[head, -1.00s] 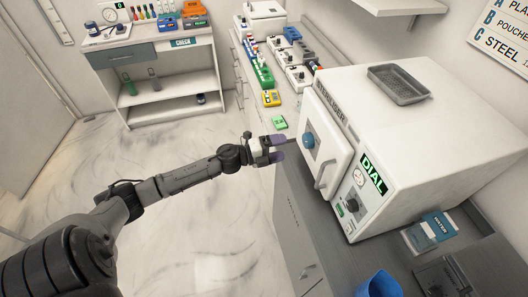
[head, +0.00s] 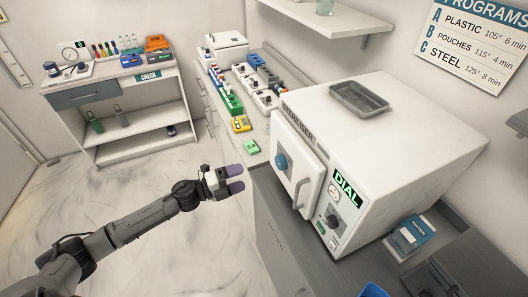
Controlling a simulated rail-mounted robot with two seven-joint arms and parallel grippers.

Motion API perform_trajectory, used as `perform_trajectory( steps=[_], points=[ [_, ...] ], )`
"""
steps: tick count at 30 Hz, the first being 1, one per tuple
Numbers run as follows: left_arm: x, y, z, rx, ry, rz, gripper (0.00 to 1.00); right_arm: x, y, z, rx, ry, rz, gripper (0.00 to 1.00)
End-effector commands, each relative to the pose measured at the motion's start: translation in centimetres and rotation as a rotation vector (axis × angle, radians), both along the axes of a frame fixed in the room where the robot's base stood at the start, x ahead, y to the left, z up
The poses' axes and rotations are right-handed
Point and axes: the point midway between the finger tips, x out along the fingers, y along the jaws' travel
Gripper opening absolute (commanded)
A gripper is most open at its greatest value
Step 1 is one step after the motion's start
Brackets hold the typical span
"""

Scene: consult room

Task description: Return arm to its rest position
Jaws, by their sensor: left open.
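My left arm comes in from the lower left, and its gripper (head: 236,179) is open and empty. Its two purple fingertips point right, with a gap between them. The gripper is over the floor, left of the white sterilizer (head: 400,140) and apart from its door (head: 296,166). My right gripper is not in view.
The sterilizer stands on a dark counter (head: 275,215), with a grey tray (head: 360,97) on top. A blue-labelled water box (head: 410,235) is at its right. A white bench (head: 125,85) stands back left. A green item (head: 253,146) lies on the back counter. The floor (head: 200,250) is clear.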

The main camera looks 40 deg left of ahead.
Motion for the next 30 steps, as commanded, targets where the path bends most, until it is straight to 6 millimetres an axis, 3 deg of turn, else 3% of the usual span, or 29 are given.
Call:
perform_trajectory(
  steps=[8, 11, 18, 23, 26, 30],
  points=[
    [0.0, 0.0, 0.0, -0.009, 0.004, 0.001, 0.81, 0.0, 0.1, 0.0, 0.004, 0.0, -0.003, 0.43],
    [0.4, 0.9, -0.2, -0.019, 0.018, 0.059, 0.81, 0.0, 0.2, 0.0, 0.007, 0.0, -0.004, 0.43],
    [1.2, 6.8, -0.8, -0.125, 0.103, 0.471, 0.81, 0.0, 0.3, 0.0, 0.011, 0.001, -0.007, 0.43],
    [0.0, 8.9, -0.4, -0.255, 0.177, 0.762, 0.81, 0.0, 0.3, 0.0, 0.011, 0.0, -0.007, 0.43],
    [-1.6, 8.5, -0.9, -0.357, 0.253, 0.92, 0.81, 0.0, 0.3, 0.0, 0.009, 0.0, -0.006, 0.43],
    [-5.3, 5.1, -3.1, -0.518, 0.431, 1.107, 0.81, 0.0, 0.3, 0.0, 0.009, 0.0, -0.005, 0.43]
  ],
)
